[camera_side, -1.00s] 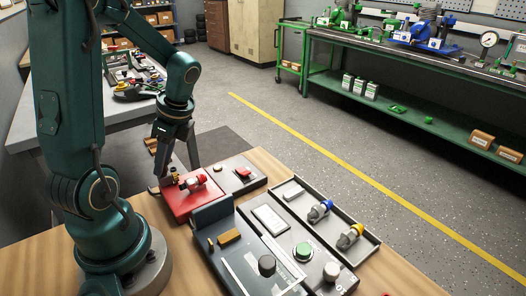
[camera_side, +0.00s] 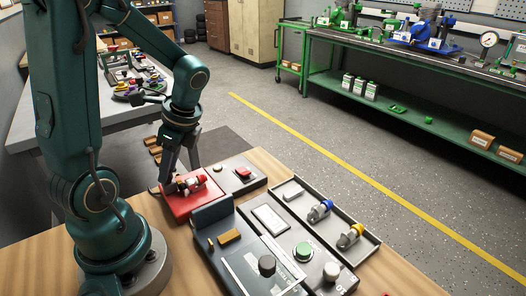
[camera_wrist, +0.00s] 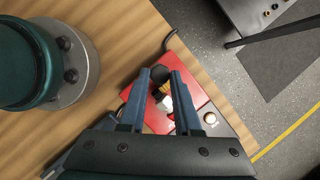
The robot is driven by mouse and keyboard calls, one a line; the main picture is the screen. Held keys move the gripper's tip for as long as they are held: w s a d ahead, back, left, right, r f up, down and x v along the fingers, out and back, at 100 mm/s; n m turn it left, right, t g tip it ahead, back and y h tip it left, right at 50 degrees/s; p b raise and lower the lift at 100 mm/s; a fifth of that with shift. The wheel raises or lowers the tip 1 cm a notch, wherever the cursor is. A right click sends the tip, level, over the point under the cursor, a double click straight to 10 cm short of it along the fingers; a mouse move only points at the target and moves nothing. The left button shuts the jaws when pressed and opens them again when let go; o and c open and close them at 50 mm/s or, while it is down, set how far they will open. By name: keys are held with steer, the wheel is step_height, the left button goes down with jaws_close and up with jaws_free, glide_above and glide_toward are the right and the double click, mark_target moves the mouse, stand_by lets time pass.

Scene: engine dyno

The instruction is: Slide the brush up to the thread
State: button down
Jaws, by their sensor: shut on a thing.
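A red fixture box (camera_side: 180,209) sits on the wooden bench; it also shows in the wrist view (camera_wrist: 193,82). A plug with a red band and white body (camera_side: 195,182) lies on top of it. In the wrist view its white end (camera_wrist: 166,103) shows between my fingers, but its thread is too small to make out. The brush, with a round black knob (camera_wrist: 160,73) and brass-coloured bristles (camera_wrist: 165,88), is right beside the plug. My gripper (camera_side: 178,178) reaches down over the box and is shut on the brush. Contact between bristles and thread cannot be told.
Right of the box is a grey panel with a red button (camera_side: 243,172). In front stands a dark console with a green button (camera_side: 303,252) and knobs. A tray (camera_side: 340,227) holds blue-banded and yellow-banded plugs. My base stands left on the bench.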

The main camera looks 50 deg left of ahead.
mark_target(183, 186)
steer(key=shift+d, duration=0.2)
steer(key=c, duration=0.6)
jaws_free()
steer(key=shift+v, duration=2.55)
steer(key=d+r+n+t+h, duration=0.3)
steer(key=d+n+t, duration=0.5)
steer(key=d, duration=0.6)
steer(key=shift+w+r+n+t, duration=0.4)
steer(key=shift+w+r+n, duration=0.05)
steer(key=shift+n, duration=0.05)
